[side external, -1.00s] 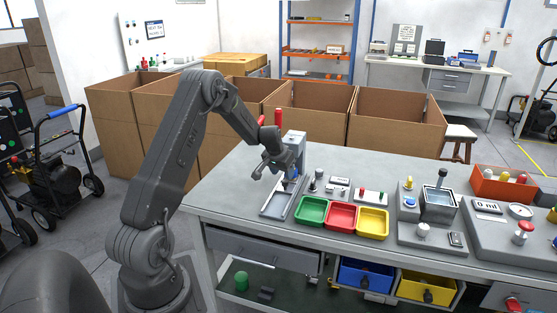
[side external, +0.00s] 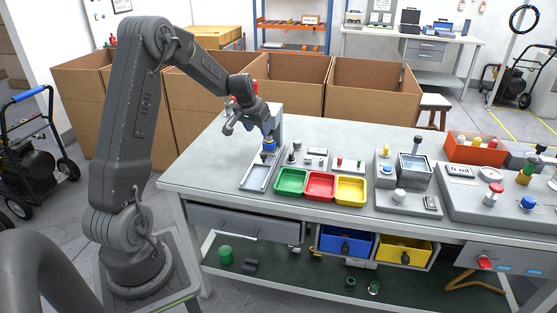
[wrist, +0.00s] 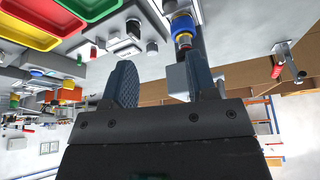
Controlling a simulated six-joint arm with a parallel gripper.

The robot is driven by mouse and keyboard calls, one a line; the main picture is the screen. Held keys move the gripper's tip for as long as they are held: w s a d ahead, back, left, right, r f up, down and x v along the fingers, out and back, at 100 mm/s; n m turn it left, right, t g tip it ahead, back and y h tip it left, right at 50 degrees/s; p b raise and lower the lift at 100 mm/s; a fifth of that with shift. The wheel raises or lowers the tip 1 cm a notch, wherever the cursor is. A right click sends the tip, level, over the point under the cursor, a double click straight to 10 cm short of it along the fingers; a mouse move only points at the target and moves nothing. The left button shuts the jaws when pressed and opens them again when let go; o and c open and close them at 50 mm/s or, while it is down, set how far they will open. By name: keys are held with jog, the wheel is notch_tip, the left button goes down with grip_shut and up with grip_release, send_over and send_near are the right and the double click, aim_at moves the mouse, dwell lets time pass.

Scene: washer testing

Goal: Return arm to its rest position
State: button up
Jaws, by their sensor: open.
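My gripper (side external: 266,138) is at the left part of the bench, in front of a small grey upright stand (side external: 275,113). It hangs above the bench top, with the arm bent at a high elbow. In the wrist view, the two dark ridged fingers of my gripper (wrist: 163,82) are spread apart with nothing between them. Beyond the fingers, the stand carries a blue, yellow and red stack (wrist: 182,30). In the side view a blue part (side external: 269,144) shows by the fingers; I cannot tell whether they touch.
A silver tray (side external: 256,178) lies below the gripper. Green (side external: 291,181), red (side external: 320,186) and yellow (side external: 351,190) bins stand to its right, with test equipment (side external: 402,190) beyond. Cardboard boxes (side external: 368,92) stand behind the bench.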

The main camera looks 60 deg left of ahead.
jog(key=s+d+r+m+t+h, duration=0.1)
jog(key=s+d+r+m, duration=0.15)
jog(key=d+r, duration=0.55)
jog(key=s+d+r+m, duration=0.1)
jog(key=s+d+r, duration=0.25)
jog(key=d, duration=0.95)
jog(key=s+d+r+m+h, duration=0.1)
jog(key=s+d+r+m, duration=0.1)
jog(key=s+d, duration=1.1)
jog(key=s, duration=0.3)
jog(key=shift+d+t, duration=0.3)
